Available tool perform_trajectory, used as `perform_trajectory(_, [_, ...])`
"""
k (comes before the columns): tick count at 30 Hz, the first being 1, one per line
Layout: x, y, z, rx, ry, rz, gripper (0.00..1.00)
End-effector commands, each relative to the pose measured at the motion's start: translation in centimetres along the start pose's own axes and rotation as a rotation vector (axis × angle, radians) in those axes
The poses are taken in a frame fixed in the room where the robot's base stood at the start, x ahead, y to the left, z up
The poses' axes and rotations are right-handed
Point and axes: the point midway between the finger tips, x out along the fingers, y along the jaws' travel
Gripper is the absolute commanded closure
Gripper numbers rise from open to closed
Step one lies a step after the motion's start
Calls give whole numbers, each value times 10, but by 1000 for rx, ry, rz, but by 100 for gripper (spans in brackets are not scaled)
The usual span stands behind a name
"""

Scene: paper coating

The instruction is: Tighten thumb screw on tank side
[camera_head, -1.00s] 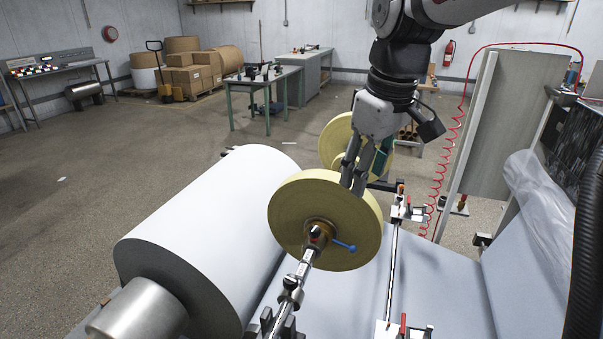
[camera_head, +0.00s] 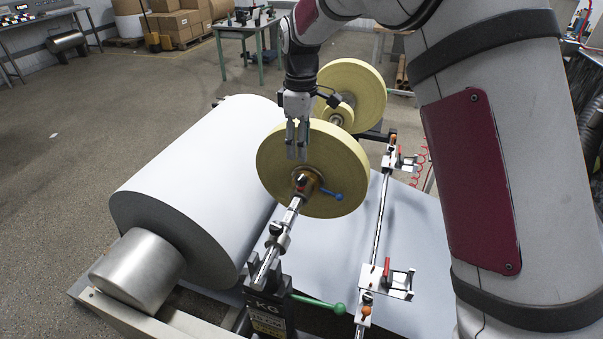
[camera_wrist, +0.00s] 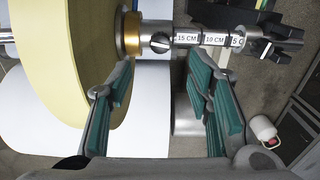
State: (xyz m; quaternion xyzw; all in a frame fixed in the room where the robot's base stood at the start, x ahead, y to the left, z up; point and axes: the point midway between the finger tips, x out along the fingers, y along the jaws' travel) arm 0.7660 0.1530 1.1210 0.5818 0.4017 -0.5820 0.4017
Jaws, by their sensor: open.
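A yellow roll (camera_head: 338,182) sits on a metal shaft (camera_head: 271,262). A brass collar (camera_wrist: 130,33) is at its hub in the wrist view. A blue-knobbed lever (camera_head: 332,194) sticks out by the hub in the head view. Beside the collar, a round slotted screw head (camera_wrist: 160,43) sits on the shaft; I cannot tell if it is the thumb screw. My gripper (camera_head: 298,153) is open and empty, pointing down over the roll's upper face in the head view. In the wrist view its green-padded fingers (camera_wrist: 165,105) are apart, below the collar and shaft in the picture. I cannot identify a tank.
A large white paper roll (camera_head: 195,175) lies left of the yellow roll. A second yellow roll (camera_head: 368,85) stands behind. A rail (camera_head: 376,240) with clamps runs at right. A green-knobbed lever (camera_head: 325,304) is in front.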

Motion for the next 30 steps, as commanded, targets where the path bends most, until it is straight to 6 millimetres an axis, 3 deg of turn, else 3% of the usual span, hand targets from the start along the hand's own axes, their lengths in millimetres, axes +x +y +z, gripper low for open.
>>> perform_trajectory(9, [62, -2, 1, 1, -3, -3, 54])
perform_trajectory(15, [88, -2, 0, 1, -1, -2, 54])
perform_trajectory(28, [99, 0, 0, 2, 0, 0, 54])
perform_trajectory(29, [99, 0, 0, 1, 0, 0, 56])
perform_trajectory(30, [99, 0, 0, 2, 0, 0, 65])
